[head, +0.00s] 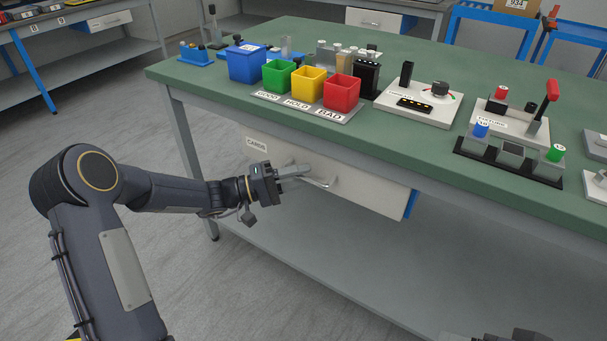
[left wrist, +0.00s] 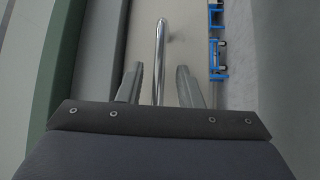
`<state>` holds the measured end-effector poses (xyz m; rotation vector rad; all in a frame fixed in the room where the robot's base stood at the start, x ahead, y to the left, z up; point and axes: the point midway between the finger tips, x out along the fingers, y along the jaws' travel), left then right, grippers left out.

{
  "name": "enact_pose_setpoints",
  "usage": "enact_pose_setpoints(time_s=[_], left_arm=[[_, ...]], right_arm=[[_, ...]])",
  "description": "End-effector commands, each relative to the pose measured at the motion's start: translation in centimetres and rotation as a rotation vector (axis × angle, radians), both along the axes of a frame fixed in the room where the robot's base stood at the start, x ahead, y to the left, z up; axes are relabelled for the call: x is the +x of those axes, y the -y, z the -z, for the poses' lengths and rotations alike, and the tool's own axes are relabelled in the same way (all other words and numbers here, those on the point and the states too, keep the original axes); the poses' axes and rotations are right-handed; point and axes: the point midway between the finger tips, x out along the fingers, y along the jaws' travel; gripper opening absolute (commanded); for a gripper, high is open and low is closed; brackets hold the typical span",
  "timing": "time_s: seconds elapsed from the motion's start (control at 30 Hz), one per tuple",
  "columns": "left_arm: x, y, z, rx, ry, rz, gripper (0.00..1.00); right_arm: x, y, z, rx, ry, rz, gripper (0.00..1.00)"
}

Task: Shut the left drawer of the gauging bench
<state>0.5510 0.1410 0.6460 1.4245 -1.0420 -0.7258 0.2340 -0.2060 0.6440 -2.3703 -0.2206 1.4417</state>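The drawer front (head: 365,190), labelled CARDS, is light grey and sits under the green bench top (head: 440,150). It bears a metal bar handle (head: 322,183), which also shows in the left wrist view (left wrist: 159,60). My left gripper (head: 300,171) is at this handle. In the left wrist view its two fingers (left wrist: 160,85) stand apart, one on each side of the bar, with gaps showing. How far the drawer stands out is hard to tell. A dark part of my right gripper (head: 512,336) barely shows at the bottom edge; its fingers cannot be made out.
Blue (head: 246,63), green (head: 279,78), yellow (head: 309,84) and red (head: 341,93) bins stand on the bench top, beside a gauge block (head: 420,105) and a red-lever fixture (head: 510,120). A grey lower shelf (head: 320,255) runs below the drawer. Floor to the left is clear.

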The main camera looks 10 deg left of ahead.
Motion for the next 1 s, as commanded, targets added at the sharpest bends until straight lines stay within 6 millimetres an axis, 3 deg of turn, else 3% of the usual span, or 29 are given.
enact_pose_setpoints(time_s=[0.2,0.4,1.0], left_arm=[[-1.5,-3.6,0.4,0.000,-0.002,-0.006,0.33],[-2.5,-5.7,0.8,0.000,-0.002,-0.003,0.33],[-3.1,-5.7,0.5,0.016,-0.005,0.014,0.33]], right_arm=[[0.0,0.0,-1.2,0.000,0.000,0.000,0.84],[0.0,0.0,-1.6,0.000,0.000,0.000,0.84],[0.0,0.0,-1.6,0.000,0.000,0.000,0.84]])
